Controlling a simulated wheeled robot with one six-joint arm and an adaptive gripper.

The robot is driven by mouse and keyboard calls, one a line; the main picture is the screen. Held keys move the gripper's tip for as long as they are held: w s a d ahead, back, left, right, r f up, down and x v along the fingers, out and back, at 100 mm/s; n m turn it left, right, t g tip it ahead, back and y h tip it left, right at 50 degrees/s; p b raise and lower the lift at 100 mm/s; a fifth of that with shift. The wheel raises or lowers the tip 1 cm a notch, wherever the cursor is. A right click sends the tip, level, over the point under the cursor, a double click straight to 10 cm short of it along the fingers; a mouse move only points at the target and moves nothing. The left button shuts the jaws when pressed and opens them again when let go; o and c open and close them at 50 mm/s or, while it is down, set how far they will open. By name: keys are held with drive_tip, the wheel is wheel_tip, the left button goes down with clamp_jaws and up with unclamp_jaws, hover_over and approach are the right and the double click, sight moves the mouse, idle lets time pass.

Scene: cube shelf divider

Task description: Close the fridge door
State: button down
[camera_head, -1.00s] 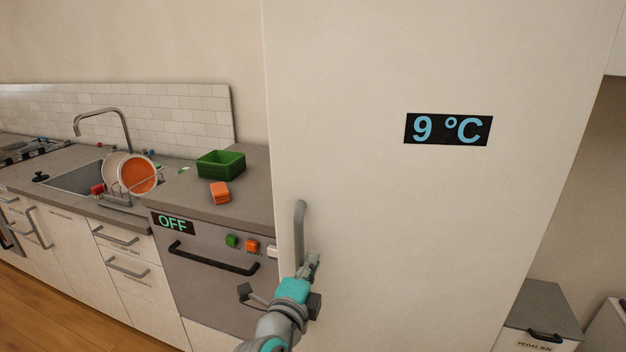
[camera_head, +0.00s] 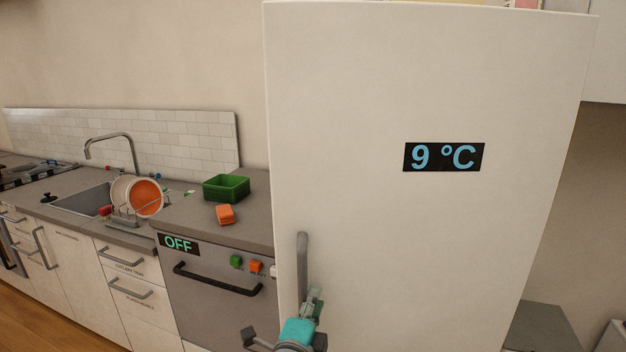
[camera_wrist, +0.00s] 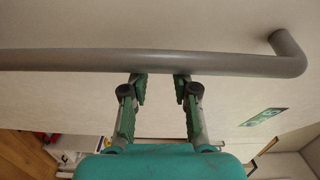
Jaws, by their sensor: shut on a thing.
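The fridge door (camera_head: 400,250) is a tall white panel with a "9 °C" display (camera_head: 443,157). It fills the centre and right of the head view. I cannot tell how far it stands open. Its grey vertical handle (camera_head: 302,262) is near its left edge. The handle also crosses the wrist view as a grey bar (camera_wrist: 80,61). My gripper (camera_head: 312,297) is at the lower part of the handle. In the wrist view, my gripper (camera_wrist: 160,82) has both fingertips at the bar, shut on it. The fridge inside is hidden.
Left of the door is a counter (camera_head: 205,212) with a green box (camera_head: 226,188), an orange block (camera_head: 225,214) and a dish rack. Below it is a dishwasher with an "OFF" display (camera_head: 179,243). A grey-topped bin (camera_head: 541,328) stands at the lower right.

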drive_tip(key=s+d+f+n+g+y, duration=0.15)
drive_tip(key=s+f+n, duration=0.25)
drive_tip(key=f, duration=0.4)
drive_tip(key=s+d+f+n+t+y, duration=0.1)
drive_tip(key=s+d+f+n+y, duration=0.25)
drive_tip(key=f, duration=0.45)
drive_tip(key=s+d+f+n+g, duration=0.1)
drive_tip(key=s+d+f+n, duration=0.25)
drive_tip(key=s, duration=0.25)
drive_tip(key=s+d+f+n+g, duration=0.1)
drive_tip(key=s+d+f+n, duration=0.15)
drive_tip(key=s+f, duration=0.35)
drive_tip(key=s+d+n+y, duration=0.1)
drive_tip(key=s+d+n, duration=0.1)
drive_tip(key=s, duration=0.6)
drive_tip(key=s+d+n+y, duration=0.1)
drive_tip(key=s+d+n, duration=0.1)
drive_tip(key=s, duration=0.7)
drive_tip(key=s+d+r+n+h, duration=0.1)
drive_tip(key=s+r, duration=0.2)
drive_tip(key=s, duration=0.3)
drive_tip(key=s+d+r+n+h, duration=0.1)
drive_tip(key=s+r+n, duration=0.1)
drive_tip(key=s, duration=0.5)
drive_tip(key=shift+s+d+r, duration=0.15)
drive_tip(key=shift+d+r, duration=0.2)
drive_tip(key=shift+r, duration=0.55)
